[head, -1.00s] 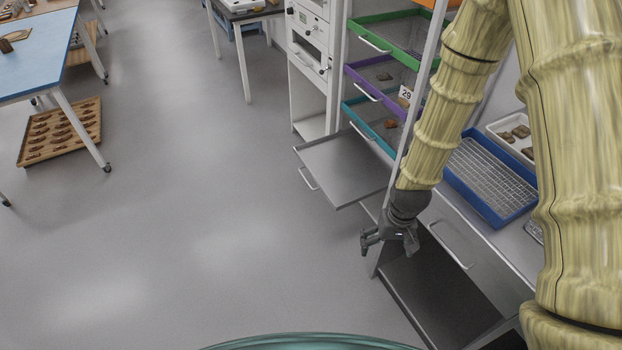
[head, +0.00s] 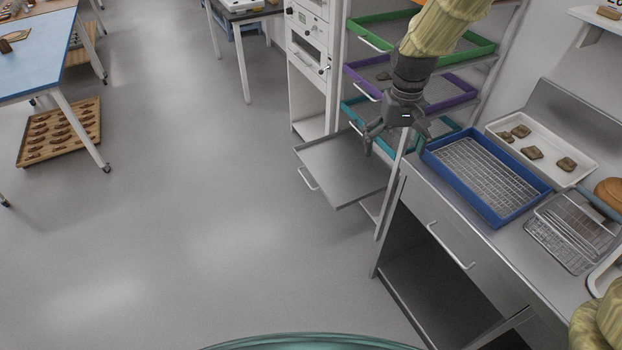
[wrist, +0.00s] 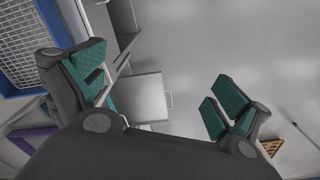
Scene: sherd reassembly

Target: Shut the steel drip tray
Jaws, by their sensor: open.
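The steel drip tray (head: 338,171) is a flat grey tray with a bar handle on its front, at the bottom of the rack in the head view. It stands pulled out over the floor. It also shows in the wrist view (wrist: 143,97), between and beyond the fingers. My gripper (head: 397,143) is open and empty. In the head view it overlaps the rack's front, right of the tray; the wrist view shows its green-padded fingers (wrist: 160,95) spread apart. It does not appear to touch the tray.
Purple (head: 447,93) and green (head: 470,43) trays sit in the rack above. A steel bench with a closed drawer (head: 445,232) stands right, bearing a blue wire-mesh tray (head: 527,208) and a white tray of sherds (head: 497,122).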

